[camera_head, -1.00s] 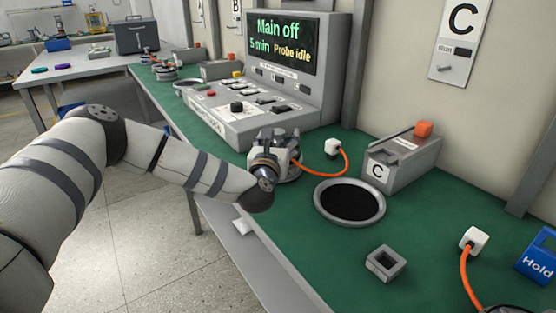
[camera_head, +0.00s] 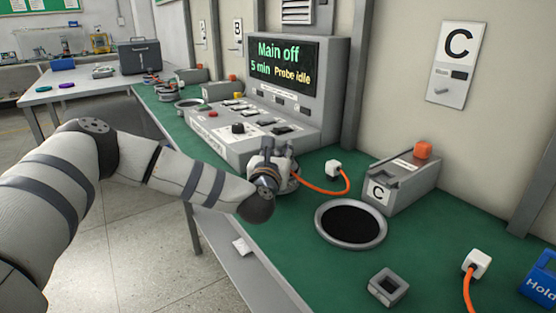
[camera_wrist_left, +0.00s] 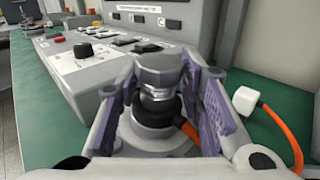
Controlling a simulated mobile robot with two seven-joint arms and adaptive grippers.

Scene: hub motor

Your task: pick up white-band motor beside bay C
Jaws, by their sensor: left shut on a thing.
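The motor (camera_wrist_left: 158,85) stands between the purple-padded fingers of my left gripper (camera_wrist_left: 158,100) in the left wrist view. It has a grey metal top, a black collar and a wider grey base. Its orange cable runs right to a white plug (camera_head: 333,168). No white band can be made out. In the head view my left gripper (camera_head: 272,152) is shut on the motor, just left of the round black-centred ring (camera_head: 351,243) and the bay C box (camera_head: 402,182). My fingers hide most of the motor there. My right gripper is not in view.
The grey control console (camera_head: 262,100) stands close behind my left gripper, its screen reading "Main off". A square grey socket (camera_head: 388,287), another white plug (camera_head: 477,263) and a blue "Hold" block (camera_head: 540,280) are at the lower right. Green bench top between them is clear.

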